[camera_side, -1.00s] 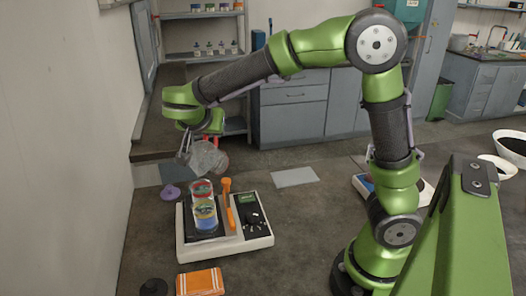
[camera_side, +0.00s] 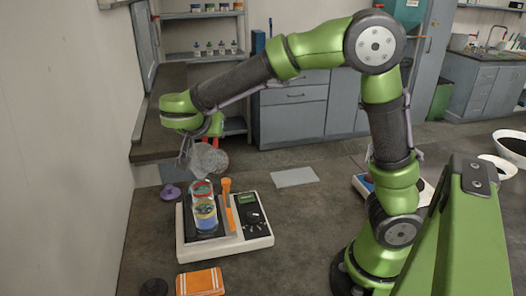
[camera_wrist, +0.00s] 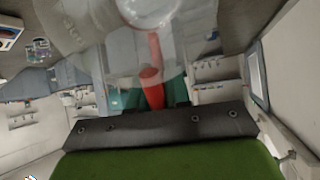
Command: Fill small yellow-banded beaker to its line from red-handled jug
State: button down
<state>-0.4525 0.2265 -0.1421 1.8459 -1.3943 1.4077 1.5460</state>
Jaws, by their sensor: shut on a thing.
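My gripper (camera_side: 211,134) is shut on the red-handled jug (camera_side: 208,159), a clear vessel tipped well over in the side view. In the wrist view the clear jug body (camera_wrist: 100,30) and its red handle (camera_wrist: 153,75) fill the upper middle; the fingertips are not clear there. Below the jug, clear vessels with coloured bands (camera_side: 204,213) stand on a white bench device (camera_side: 256,245). Red shows at the top, with yellow and blue lower down. I cannot tell for certain which is the yellow-banded beaker, nor see its line or liquid level.
An orange upright piece (camera_side: 229,203) stands close right of the vessels. A purple lidded item (camera_side: 170,192), an orange box (camera_side: 200,282) and a dark round item (camera_side: 154,287) lie around the device. A wall stands at the left. A grey flat sheet (camera_side: 294,177) lies at the back.

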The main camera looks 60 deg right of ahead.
jog(key=shift+s+a+t+h, duration=0.2)
jog(key=shift+a+t+h, duration=0.3)
jog(key=shift+h, duration=0.5)
dwell(1.8)
jog(key=shift+s+a+r+h+p, duration=0.15)
jog(key=shift+a+r+h+p, duration=0.25)
jog(key=shift+p, duration=0.55)
dwell(2.1)
